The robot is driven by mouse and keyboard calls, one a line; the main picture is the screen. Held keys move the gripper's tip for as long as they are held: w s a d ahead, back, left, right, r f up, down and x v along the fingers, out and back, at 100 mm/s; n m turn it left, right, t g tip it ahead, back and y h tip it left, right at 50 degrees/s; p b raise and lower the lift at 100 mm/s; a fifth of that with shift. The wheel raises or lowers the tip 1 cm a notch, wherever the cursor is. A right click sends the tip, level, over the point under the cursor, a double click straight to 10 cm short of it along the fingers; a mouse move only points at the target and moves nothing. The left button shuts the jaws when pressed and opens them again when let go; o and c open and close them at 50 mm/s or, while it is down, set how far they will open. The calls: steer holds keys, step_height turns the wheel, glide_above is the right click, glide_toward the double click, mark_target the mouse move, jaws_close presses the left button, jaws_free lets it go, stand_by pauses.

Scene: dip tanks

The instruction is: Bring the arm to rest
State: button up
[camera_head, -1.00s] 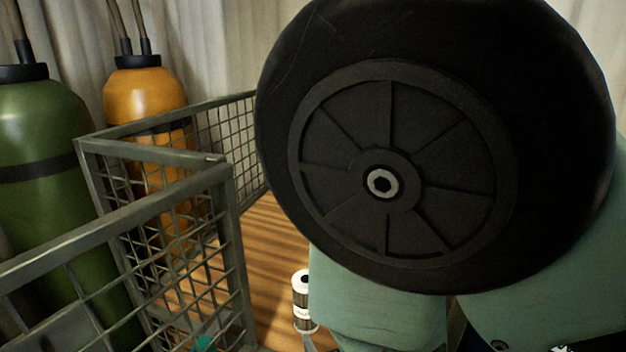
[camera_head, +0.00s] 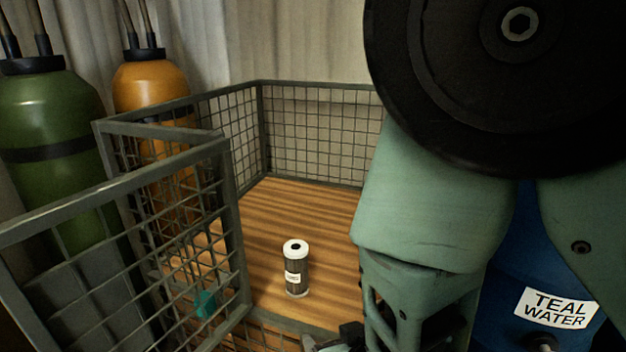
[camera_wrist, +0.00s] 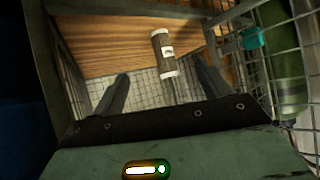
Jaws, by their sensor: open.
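My arm (camera_head: 430,215) fills the right of the head view, with a large black round joint cover on top. My gripper (camera_wrist: 160,67) shows in the wrist view with its two dark fingers apart and nothing held between them. In the head view only a small part of the hand shows at the bottom edge. A white-capped filter cartridge (camera_head: 296,270) stands upright on the wooden floor of a mesh cage. It also shows in the wrist view (camera_wrist: 165,58), beyond the fingertips and apart from them.
The grey mesh cage (camera_head: 262,125) has an open-standing gate panel (camera_head: 228,225) with a teal piece (camera_head: 205,304) on it. Green (camera_head: 50,110) and orange (camera_head: 150,85) cylinders stand at left. A blue container (camera_head: 535,250) labelled TEAL WATER is partly behind my arm.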

steer(key=s+d+r+n+g+h+p, duration=0.1)
steer(key=s+d+r+n+g+h, duration=0.1)
steer(key=s+d+r+g, duration=0.4)
steer(key=s+d+r+n+g+h, duration=0.1)
steer(key=s+d+r+n+g, duration=0.3)
steer(key=s+r, duration=0.5)
step_height(320, 180, up, 21)
steer(key=m+p, duration=0.1)
steer(key=p, duration=2)
steer(key=shift+w+d+g+p, duration=0.2)
steer(key=shift+w+g+p, duration=0.05)
steer(key=shift+g+p, duration=0.05)
